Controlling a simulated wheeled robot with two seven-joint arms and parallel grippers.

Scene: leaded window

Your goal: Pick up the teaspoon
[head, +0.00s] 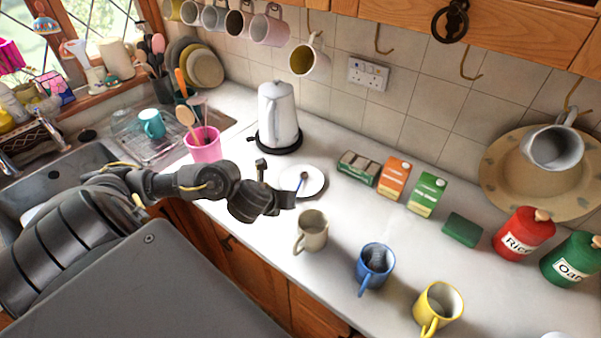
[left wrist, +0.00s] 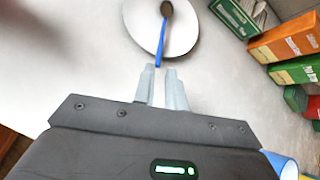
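The teaspoon (left wrist: 163,30) lies on a white saucer (left wrist: 182,39), its dark bowl away from me and its blue handle pointing toward my gripper. In the head view the teaspoon (head: 302,181) shows small on the saucer (head: 315,181), partly near my gripper. My left gripper (left wrist: 161,82) is open and empty, with a narrow gap between its pale fingers. The handle's end is just ahead of that gap. In the head view my left gripper (head: 284,198) is at the saucer's near left side. My right gripper is not in view.
A white kettle (head: 278,115) stands behind the saucer and a pink utensil pot (head: 205,146) to its left. Beige (head: 311,232), blue (head: 376,262) and yellow (head: 438,303) mugs stand in front and right. Tea boxes (head: 394,177) are to the right.

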